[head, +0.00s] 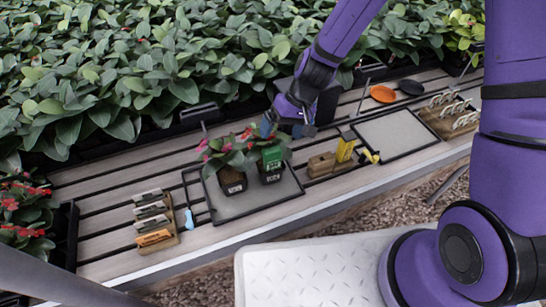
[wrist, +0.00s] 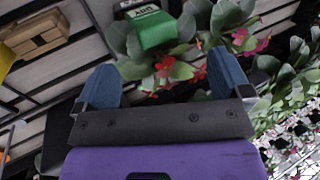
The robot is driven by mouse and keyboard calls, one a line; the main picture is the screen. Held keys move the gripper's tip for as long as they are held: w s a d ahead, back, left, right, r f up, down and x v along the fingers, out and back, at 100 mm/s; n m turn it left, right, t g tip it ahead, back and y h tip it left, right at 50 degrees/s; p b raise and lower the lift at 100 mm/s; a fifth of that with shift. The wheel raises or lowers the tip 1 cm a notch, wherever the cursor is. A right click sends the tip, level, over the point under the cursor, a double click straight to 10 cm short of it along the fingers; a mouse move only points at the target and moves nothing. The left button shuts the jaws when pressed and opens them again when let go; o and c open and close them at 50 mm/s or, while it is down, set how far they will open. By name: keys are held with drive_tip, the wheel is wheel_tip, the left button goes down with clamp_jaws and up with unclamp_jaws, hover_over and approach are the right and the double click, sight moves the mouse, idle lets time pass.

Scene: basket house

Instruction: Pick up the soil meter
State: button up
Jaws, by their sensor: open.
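The soil meter looks to be the green block (head: 272,157) with a pale marking, standing upright at the right potted plant on the grey tray. In the wrist view the green soil meter (wrist: 153,30) shows near the top centre, beyond and between my fingertips. My gripper (wrist: 165,78) is open, with its two blue fingers apart and nothing held between them. In the head view my gripper (head: 267,130) is just above and behind the soil meter, near the leaves. The meter's lower end is hidden in the pot.
Two flowering plants in dark pots (head: 232,181) stand close together on the tray (head: 255,200). A wooden block (head: 322,165) with a yellow item (head: 345,149) is to the right. Dense foliage (head: 120,70) lines the back. An empty framed mat (head: 395,133) lies farther right.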

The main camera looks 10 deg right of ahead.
sight(275, 148)
drive_tip(key=shift+d+x, duration=0.15)
drive_tip(key=shift+x, duration=1.6)
drive_tip(key=shift+d+x, duration=0.15)
drive_tip(key=shift+x, duration=1.65)
drive_tip(key=shift+f, duration=0.1)
drive_tip(key=shift+c, duration=0.4)
drive_tip(key=c, duration=1)
